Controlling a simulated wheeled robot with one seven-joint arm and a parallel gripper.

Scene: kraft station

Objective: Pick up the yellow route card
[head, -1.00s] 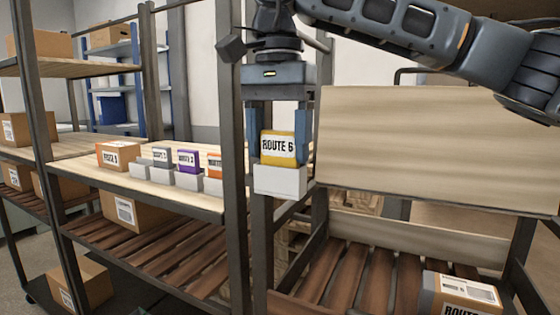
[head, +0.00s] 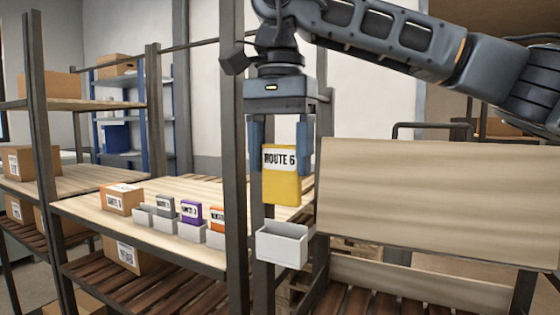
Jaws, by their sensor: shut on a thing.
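The yellow route card (head: 282,188) carries a white label reading "ROUTE 6". It hangs upright from my gripper (head: 280,160), whose two blue fingers stand at the card's left and right sides near its top. My gripper is shut on the card. The white card holder (head: 281,249) is directly below, with its slot visible and empty. The card's lower edge is above the holder and apart from it.
On the wooden shelf at left stand a cardboard box (head: 121,199), a grey card (head: 165,206), a purple card (head: 191,213) and an orange card (head: 217,219) in holders. A dark post (head: 235,120) rises left of my gripper. A wooden panel (head: 440,200) stands at right.

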